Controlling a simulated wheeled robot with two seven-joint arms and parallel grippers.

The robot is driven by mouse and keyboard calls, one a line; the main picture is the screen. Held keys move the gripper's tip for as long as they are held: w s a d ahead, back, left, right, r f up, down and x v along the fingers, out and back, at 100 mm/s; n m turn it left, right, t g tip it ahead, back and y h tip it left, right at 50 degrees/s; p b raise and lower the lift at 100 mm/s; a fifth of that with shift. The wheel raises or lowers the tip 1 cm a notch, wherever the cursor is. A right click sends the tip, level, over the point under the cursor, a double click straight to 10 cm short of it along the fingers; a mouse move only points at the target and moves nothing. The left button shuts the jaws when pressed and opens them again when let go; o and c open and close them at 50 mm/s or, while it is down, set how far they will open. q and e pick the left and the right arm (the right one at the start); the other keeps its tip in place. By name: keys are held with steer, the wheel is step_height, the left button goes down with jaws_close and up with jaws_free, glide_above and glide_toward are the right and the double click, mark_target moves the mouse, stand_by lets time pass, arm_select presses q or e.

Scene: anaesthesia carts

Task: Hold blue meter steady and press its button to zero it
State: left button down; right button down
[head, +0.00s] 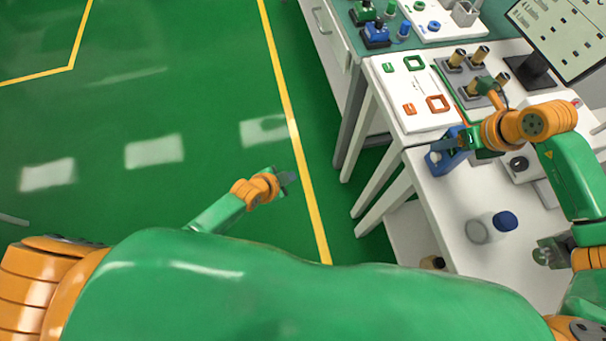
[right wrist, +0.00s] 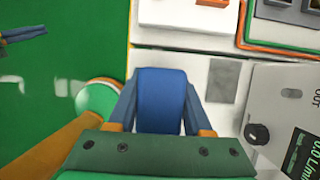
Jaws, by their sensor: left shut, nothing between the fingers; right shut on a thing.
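The blue meter (head: 440,158) is at the left edge of the white table, in my right gripper (head: 461,143). In the right wrist view the blue body of the meter (right wrist: 162,98) stands between the two fingers of my right gripper (right wrist: 160,112), which are shut on it. Its button and any readout cannot be made out. My left gripper (head: 287,180) is shut and empty, low over the green floor and well left of the table, apart from the meter. Its tip also shows at the upper left of the right wrist view (right wrist: 22,34).
A white machine (right wrist: 275,110) with a knob and a lit display stands right of the meter. Behind are a white board (head: 411,88), several brass-topped fittings (head: 457,58) and a monitor (head: 560,35). The floor at left is clear.

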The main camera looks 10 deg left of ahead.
steer(key=shift+c, duration=1.2)
jaws_free()
